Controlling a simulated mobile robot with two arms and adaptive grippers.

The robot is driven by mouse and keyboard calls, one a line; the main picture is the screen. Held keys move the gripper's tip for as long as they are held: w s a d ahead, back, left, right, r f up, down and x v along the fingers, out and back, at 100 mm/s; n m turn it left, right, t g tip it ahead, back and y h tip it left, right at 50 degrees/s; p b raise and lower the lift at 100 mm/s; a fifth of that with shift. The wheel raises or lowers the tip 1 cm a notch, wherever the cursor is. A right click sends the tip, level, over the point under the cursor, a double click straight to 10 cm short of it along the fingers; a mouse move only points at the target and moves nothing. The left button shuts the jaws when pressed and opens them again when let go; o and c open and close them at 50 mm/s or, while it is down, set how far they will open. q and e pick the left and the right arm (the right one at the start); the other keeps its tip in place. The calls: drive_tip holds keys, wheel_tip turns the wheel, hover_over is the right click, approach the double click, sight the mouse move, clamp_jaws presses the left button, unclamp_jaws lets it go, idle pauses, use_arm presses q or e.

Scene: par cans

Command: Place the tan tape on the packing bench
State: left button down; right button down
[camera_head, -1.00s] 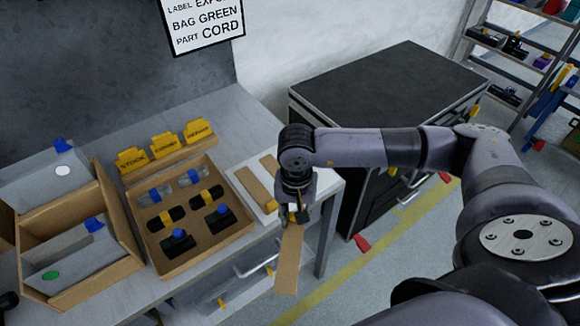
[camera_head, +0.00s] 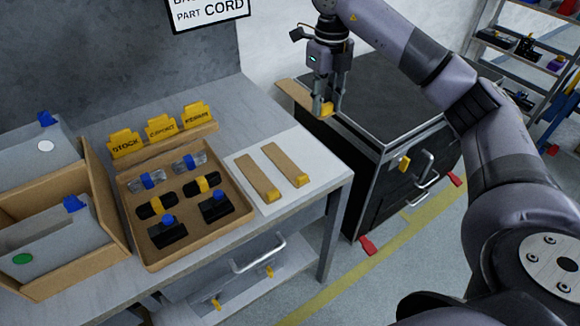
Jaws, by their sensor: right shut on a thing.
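My right gripper (camera_head: 323,106) is shut on a tan tape strip (camera_head: 296,93) by its yellow end. The strip is raised and points to the left. It shows near the bench's far right corner and the black cabinet's left edge; I cannot tell its exact height. The packing bench (camera_head: 325,178) is grey. Two similar tan strips with yellow ends, a left one (camera_head: 254,174) and a right one (camera_head: 285,162), lie side by side on a white sheet (camera_head: 310,180) at the bench's right end. My left gripper is not in view.
A cardboard tray (camera_head: 185,250) with several black and clear items stands left of the sheet. Behind it are yellow labels (camera_head: 160,127) on a tan rail. An open carton (camera_head: 105,262) stands farther left. The black cabinet (camera_head: 390,110) is to the right of the bench.

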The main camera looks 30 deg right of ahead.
drive_tip(key=p, duration=0.1)
hover_over(318, 172)
wheel_tip(318, 172, down, 15)
drive_tip(key=shift+r, duration=0.1)
wheel_tip(318, 172, down, 5)
drive_tip(key=shift+p, duration=0.45)
drive_tip(key=c, duration=1.7)
unclamp_jaws()
drive_tip(key=shift+o, duration=0.7)
